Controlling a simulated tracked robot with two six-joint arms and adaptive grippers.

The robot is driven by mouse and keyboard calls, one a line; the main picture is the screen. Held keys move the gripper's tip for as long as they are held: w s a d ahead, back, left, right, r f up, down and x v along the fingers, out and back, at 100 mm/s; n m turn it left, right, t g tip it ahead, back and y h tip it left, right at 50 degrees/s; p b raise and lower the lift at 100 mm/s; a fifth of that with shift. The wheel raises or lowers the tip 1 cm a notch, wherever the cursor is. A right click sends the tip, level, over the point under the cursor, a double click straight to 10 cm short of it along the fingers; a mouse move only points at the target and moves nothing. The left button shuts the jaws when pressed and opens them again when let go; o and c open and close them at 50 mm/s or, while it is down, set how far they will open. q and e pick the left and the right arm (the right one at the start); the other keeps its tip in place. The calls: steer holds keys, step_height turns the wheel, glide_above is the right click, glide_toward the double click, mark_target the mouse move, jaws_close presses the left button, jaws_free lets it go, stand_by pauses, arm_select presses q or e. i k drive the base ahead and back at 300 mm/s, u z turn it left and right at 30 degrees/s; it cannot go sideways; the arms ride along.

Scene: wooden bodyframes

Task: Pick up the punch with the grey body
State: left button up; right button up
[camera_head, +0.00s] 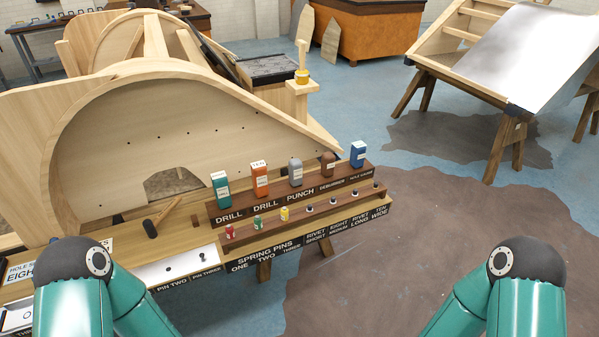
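The punch with the grey body (295,172) stands upright in the back row of a dark wooden rack (291,204), above the label PUNCH. An orange drill (260,179) stands to its left and a brown deburrer (328,164) to its right. A teal drill (221,190) is at the left end of the row and a blue hole gauge (358,154) at the right end. My two teal arms show at the bottom left and bottom right, well apart from the rack. Neither gripper's fingers can be seen.
The rack's lower front step holds small red (231,230), green (257,223) and yellow (284,213) spring pins and several dark rivets. A hammer (162,217) lies left of the rack. A curved wooden frame (150,130) rises behind.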

mark_target(295, 166)
steer(key=z, duration=0.1)
steer(key=i, duration=0.95)
steer(key=u, duration=1.25)
